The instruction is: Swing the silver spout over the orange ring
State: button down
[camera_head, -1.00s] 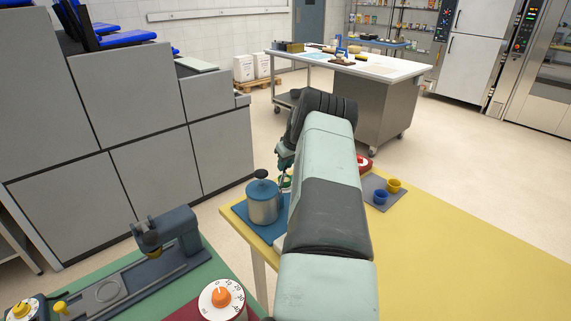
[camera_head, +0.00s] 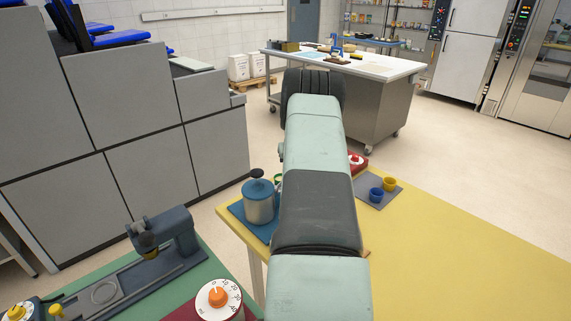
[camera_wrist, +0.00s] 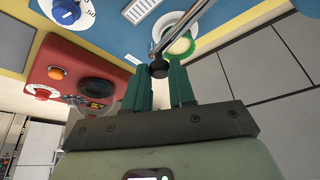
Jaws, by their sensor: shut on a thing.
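The silver spout (camera_wrist: 180,35) is a thin metal bar in the wrist view. It slopes from the upper right down to a black knob (camera_wrist: 158,69) at its end. My gripper (camera_wrist: 160,88) has green fingers, one on each side of the knob, and is shut on it. A pale round cup with a green edge (camera_wrist: 180,45) shows close beside the spout. I cannot clearly make out the orange ring. In the head view my arm hides the gripper and the spout.
In the wrist view a red box (camera_wrist: 70,75) with knobs and a blue dial (camera_wrist: 66,11) lie to the left. In the head view a blue-lidded pot (camera_head: 259,205) stands left of my arm. Blue and yellow cups (camera_head: 383,191) stand right. The yellow table (camera_head: 450,240) is clear at front right.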

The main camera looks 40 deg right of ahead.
jog(key=s+a+m+g+h, duration=0.2)
jog(key=s+m+g, duration=0.1)
jog(key=s+m, duration=0.5)
jog(key=shift+s+m, duration=0.15)
jog(key=shift+m, duration=1.25)
jog(key=shift+a+g, duration=0.2)
jog(key=shift+g, duration=0.1)
jog(key=c, duration=0.9)
grip_release()
jog(key=shift+c, duration=0.2)
jog(key=shift+r, duration=0.1)
jog(key=v, duration=1)
jog(key=shift+a+r, duration=0.2)
jog(key=shift+r, duration=0.05)
jog(key=shift+s, duration=0.1)
